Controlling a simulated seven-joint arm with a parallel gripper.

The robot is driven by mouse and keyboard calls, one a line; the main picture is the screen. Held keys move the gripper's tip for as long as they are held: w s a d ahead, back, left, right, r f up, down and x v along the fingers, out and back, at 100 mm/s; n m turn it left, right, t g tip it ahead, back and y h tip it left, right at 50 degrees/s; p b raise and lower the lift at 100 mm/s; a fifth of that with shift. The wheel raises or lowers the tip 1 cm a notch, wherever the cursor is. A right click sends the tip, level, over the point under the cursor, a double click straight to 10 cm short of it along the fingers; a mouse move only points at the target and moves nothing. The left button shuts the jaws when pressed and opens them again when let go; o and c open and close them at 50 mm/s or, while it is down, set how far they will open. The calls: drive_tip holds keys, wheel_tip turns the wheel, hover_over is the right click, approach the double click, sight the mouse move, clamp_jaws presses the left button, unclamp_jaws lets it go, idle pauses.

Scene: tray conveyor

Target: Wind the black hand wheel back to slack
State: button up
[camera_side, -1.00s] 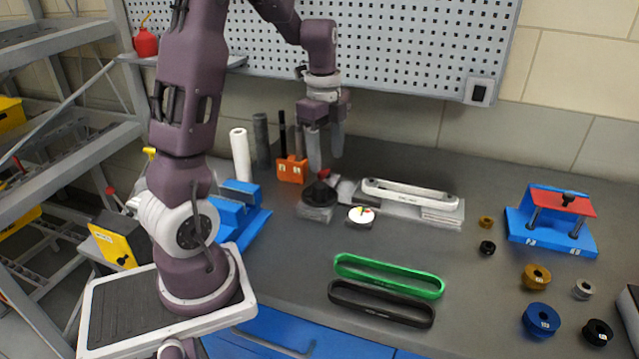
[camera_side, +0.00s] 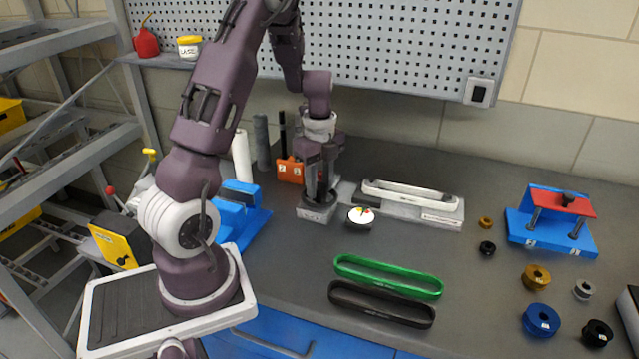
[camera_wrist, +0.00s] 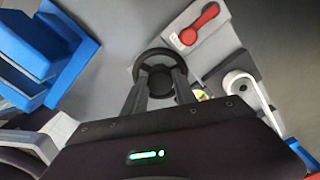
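The black hand wheel (camera_side: 319,212) sits on a small grey block (camera_side: 313,214), left of the white round dial (camera_side: 361,215) with coloured marks. My gripper (camera_side: 319,190) points straight down over the wheel, its fingertips at wheel height. In the wrist view the hand wheel (camera_wrist: 157,58) shows its rim, spokes and dark hub. My gripper's two fingers (camera_wrist: 160,80) stand apart there, reaching over the near part of the wheel on either side of the hub. Whether they touch it cannot be told. The dial (camera_wrist: 202,95) is partly hidden behind my gripper in the wrist view.
A red lever (camera_wrist: 200,24) on a grey plate lies beside the wheel. A white belt (camera_side: 410,192) loops over a grey base to the right. The blue fixture (camera_side: 236,205) stands left, the orange block (camera_side: 290,170) behind. Green (camera_side: 388,277) and black (camera_side: 381,303) belts lie in front.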

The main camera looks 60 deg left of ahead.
clamp_jaws()
